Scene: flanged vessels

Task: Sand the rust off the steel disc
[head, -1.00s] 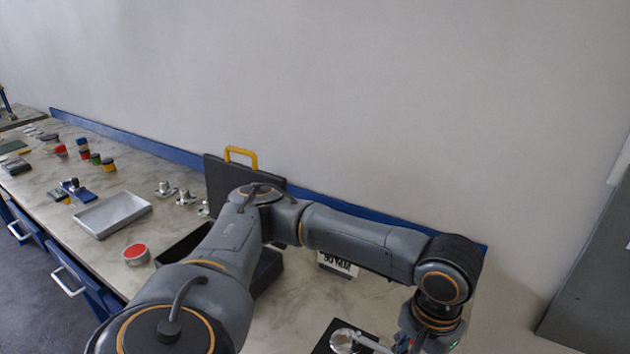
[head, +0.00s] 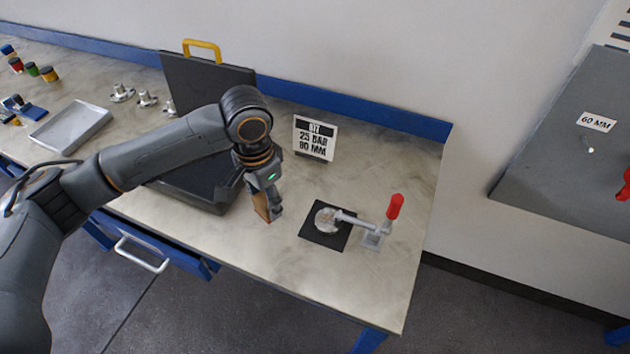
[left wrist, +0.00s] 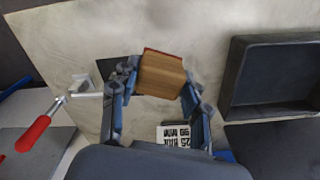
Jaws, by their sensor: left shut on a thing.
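The steel disc (head: 327,220) lies on a black pad (head: 336,239) near the bench's right end. It looks grey with brownish mottling. A toggle clamp with a red handle (head: 395,206) reaches its arm over the disc. My left gripper (head: 268,207) is shut on a wooden block (head: 262,208), held above the bench to the left of the disc and apart from it. In the left wrist view the block (left wrist: 161,77) sits between both fingers, with a red layer along its far edge. There the disc is hidden behind a finger. My right gripper is not in view.
A sign reading 25 BAR 90 MM (head: 314,138) stands behind the disc. An open black case (head: 207,86) stands left of my gripper. A grey tray (head: 72,126) and metal flanged parts are farther left. A grey panel marked 60 MM (head: 575,150) is at right.

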